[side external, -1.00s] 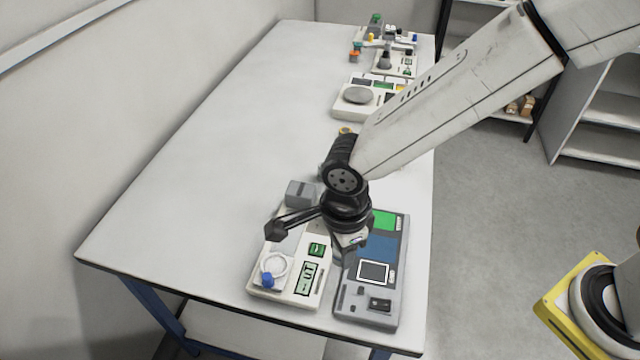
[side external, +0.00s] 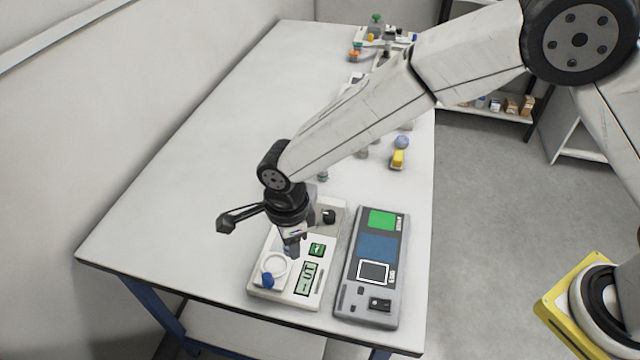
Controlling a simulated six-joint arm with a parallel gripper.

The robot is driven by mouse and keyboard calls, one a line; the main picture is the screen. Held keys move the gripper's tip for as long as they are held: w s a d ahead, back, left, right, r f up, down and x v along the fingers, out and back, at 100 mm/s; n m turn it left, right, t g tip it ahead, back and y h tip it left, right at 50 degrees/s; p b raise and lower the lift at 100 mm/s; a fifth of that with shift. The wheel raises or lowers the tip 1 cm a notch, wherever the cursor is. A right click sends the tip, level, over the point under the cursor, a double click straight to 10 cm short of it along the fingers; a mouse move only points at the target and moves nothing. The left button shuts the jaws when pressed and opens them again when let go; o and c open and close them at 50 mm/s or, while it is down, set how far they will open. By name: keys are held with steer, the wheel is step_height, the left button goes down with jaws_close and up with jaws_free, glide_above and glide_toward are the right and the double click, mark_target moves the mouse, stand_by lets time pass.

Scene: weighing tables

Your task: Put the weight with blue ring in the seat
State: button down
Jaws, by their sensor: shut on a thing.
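My gripper (side external: 292,249) points down over the white scale (side external: 284,298) at the front of the table. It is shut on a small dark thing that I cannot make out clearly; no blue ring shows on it. A white round ring, which looks like the seat (side external: 275,262), is on the scale's left part, just left of and below the fingertips. A small blue piece (side external: 267,280) is at the front edge of this ring. I cannot tell whether it belongs to the seat. The weight with blue ring cannot be picked out for sure.
A grey device (side external: 345,290) with green and blue panels stands right of the scale. A dark knob-like thing (side external: 328,216) is at the scale's back. A yellow piece (side external: 398,160), a blue-grey ball (side external: 401,142) and other small items stand farther back. The table's left side is clear.

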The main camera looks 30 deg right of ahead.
glide_above(276, 266)
steer(key=shift+s+f, duration=0.2)
steer(key=shift+f, duration=2.25)
steer(key=shift+w+f, duration=0.15)
steer(key=shift+f, duration=0.05)
steer(key=shift+w+a+f, duration=0.1)
steer(key=shift+f, duration=1.55)
steer(key=shift+f, duration=0.15)
steer(key=shift+c, duration=1.7)
jaws_free()
